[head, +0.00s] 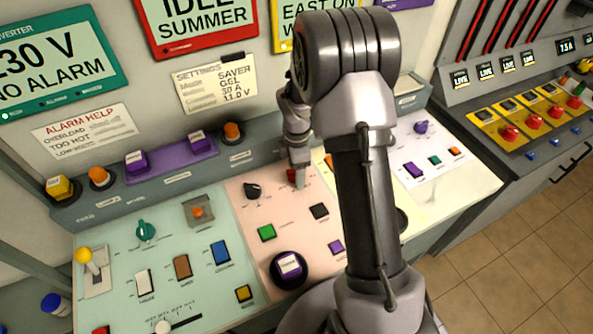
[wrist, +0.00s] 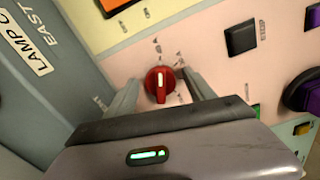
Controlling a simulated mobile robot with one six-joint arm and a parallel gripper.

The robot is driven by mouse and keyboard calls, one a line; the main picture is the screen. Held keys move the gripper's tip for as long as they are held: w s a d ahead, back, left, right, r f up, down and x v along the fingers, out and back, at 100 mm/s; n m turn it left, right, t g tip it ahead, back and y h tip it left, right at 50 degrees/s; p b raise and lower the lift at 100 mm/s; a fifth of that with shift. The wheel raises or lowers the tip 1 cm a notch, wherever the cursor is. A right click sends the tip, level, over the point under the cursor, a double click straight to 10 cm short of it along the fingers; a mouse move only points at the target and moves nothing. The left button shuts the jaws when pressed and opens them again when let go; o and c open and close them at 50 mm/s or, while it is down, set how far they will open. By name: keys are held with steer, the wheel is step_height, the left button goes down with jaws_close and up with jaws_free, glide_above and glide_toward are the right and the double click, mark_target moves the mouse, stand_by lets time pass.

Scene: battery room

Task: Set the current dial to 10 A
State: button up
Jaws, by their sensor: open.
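A red dial (wrist: 160,90) with a white pointer line sits on the pink panel (wrist: 190,30). In the wrist view its pointer line runs roughly up and down, and tick marks around it are too small to read. My gripper (wrist: 160,84) is open, with one finger on each side of the red dial and a visible gap to it. In the head view the red dial (head: 292,175) is partly hidden by my gripper (head: 299,182). A black dial (head: 253,190) is to its left on the same panel. No readable label tells which is the current dial.
A green dial (head: 146,231) is on the left panel, a purple dial (head: 421,127) on the right one. A settings note (head: 214,83) reads 30 A.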

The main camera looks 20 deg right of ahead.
jaws_close()
steer(key=c, duration=1.4)
jaws_free()
